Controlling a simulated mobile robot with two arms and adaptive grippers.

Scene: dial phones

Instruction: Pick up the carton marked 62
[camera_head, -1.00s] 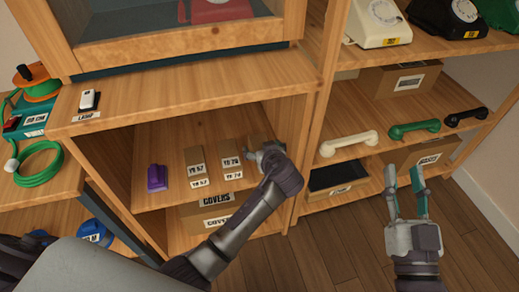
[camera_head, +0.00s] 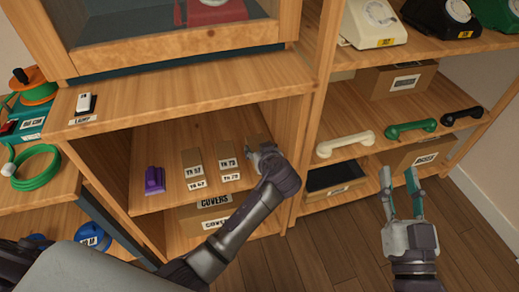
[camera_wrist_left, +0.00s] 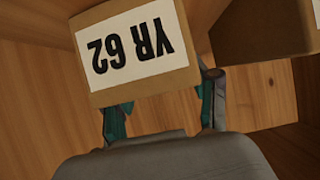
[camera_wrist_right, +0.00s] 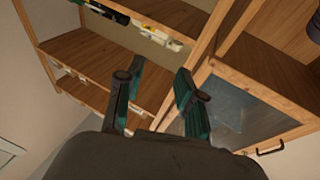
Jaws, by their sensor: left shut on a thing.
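The carton marked YR 62 (camera_wrist_left: 135,48) is a small brown box with a white label, upside down in the left wrist view. My left gripper (camera_wrist_left: 163,108) is shut on it, with a teal-padded finger at each side. In the head view this gripper (camera_head: 259,152) is inside the cabinet's open compartment and hides most of the carton. My right gripper (camera_head: 400,186) is open and empty in front of the right-hand shelves.
A purple object (camera_head: 154,180) stands at the compartment's left. A covers box (camera_head: 205,217) is below. The compartment's right wall (camera_head: 300,145) is close to my left gripper. White (camera_head: 345,144), green (camera_head: 411,128) and black (camera_head: 463,116) handsets lie on the right shelf.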

